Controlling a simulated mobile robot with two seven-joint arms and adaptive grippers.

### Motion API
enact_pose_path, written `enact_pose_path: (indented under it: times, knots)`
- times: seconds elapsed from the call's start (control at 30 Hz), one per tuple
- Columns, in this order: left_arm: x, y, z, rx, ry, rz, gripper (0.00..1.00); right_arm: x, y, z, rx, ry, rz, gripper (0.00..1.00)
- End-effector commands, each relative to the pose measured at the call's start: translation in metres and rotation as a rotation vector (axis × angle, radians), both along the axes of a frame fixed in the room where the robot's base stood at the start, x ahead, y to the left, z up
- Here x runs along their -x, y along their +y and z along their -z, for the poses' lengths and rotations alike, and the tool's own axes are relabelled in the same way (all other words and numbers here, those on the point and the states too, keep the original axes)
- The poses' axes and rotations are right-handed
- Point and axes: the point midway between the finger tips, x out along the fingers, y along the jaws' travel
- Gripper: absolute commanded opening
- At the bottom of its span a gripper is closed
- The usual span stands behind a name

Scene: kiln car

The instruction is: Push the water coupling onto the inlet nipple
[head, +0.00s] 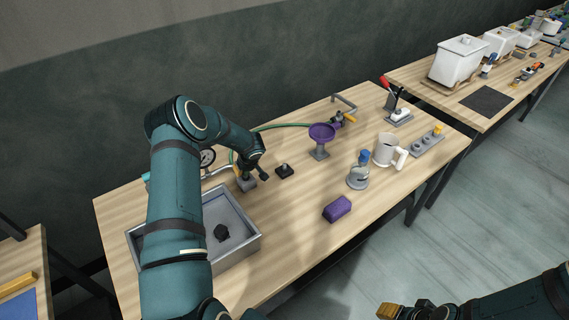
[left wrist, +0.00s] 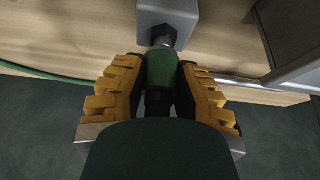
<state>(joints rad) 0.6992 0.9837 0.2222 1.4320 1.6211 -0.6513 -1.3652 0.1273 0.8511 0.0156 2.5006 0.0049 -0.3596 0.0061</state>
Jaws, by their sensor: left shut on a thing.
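My left gripper (left wrist: 160,82) is shut on the green water coupling (left wrist: 160,68), with a yellow ribbed finger on each side. The dark inlet nipple (left wrist: 163,37) sticks out of a grey block (left wrist: 168,13), in line with the coupling. The coupling's front end meets the nipple's dark base or is very close to it; how far it is over the nipple is hidden. In the head view the grey block (head: 248,184) stands behind the sink, under my left gripper (head: 242,172). My right gripper (head: 405,311) is at the bottom edge, away from the table; its jaw opening is unclear.
A grey sink tray (head: 250,246) holds a dark lump. A gauge (head: 207,157) stands behind it. A green hose (head: 285,125) runs along the back. A dark knob (head: 285,171), purple funnel (head: 321,133), white mug (head: 386,149) and purple sponge (head: 337,208) stand to the right.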

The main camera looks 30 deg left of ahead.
Motion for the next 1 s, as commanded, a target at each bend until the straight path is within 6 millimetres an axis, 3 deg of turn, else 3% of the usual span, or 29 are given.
enact_pose_path:
  times: [1.0]
  knots:
    - [0.001,0.0,0.016,0.0,0.002,0.0,0.0,0.0,0.0,0.006,0.0,0.0,0.0,0.47]
